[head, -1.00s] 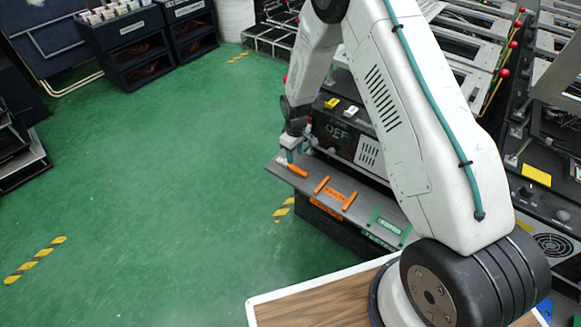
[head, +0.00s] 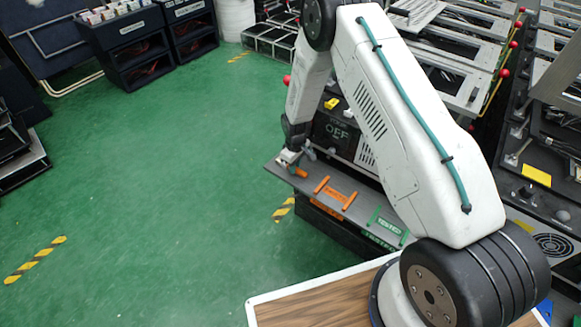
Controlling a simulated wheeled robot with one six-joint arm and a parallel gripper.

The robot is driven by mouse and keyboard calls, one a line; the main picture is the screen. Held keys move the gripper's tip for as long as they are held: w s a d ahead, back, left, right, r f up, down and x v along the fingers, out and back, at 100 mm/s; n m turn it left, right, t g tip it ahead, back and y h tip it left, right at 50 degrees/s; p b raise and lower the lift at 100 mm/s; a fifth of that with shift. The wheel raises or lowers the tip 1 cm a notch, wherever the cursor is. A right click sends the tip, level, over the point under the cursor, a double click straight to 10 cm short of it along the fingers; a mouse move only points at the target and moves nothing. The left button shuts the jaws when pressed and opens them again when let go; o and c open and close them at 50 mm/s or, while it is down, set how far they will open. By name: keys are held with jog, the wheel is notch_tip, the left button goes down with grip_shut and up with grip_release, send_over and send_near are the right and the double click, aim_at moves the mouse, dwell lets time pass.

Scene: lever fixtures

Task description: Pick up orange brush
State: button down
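The orange brush (head: 301,172) shows as a small orange piece at the left end of the grey shelf (head: 335,192) in the head view. My gripper (head: 293,163) is at this end of the shelf, pointing down, right at the brush. The fingers cover part of the brush, so its whole shape is hidden. The fingers are small in this view. I cannot tell whether they are open or shut on the brush, or whether it touches the shelf.
An orange-marked holder (head: 335,193) and a green holder labelled TESTED (head: 386,225) are on the shelf to the right. A black panel reading OFF (head: 338,132) stands behind. Green floor to the left is clear.

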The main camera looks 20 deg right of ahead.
dwell(0.3)
notch_tip(320, 180, up, 4)
jog(key=shift+f, duration=0.25)
jog(key=s+a+r, duration=0.1)
jog(key=s+a, duration=0.1)
jog(key=s, duration=1.3)
jog(key=shift+s+a+r, duration=0.25)
jog(key=shift+s+a, duration=0.15)
